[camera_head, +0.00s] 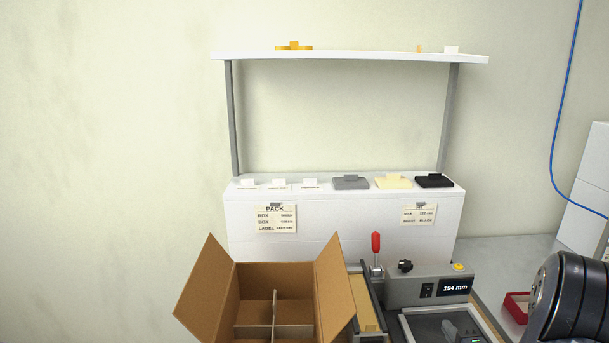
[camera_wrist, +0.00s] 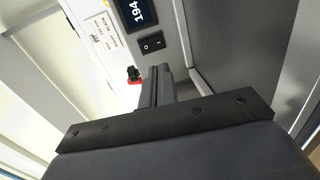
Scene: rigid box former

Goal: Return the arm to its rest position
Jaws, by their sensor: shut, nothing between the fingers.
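My gripper (camera_wrist: 159,78) shows in the wrist view with its dark fingers together and nothing between them.
An open cardboard box (camera_head: 205,297) with dividers stands at front. Beside it is a grey machine (camera_head: 405,290) with a red-handled lever (camera_head: 376,245) and a display reading 194 mm. A white shelf unit (camera_head: 340,238) holds several small pads. A red tray (camera_head: 517,306) lies near my arm.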

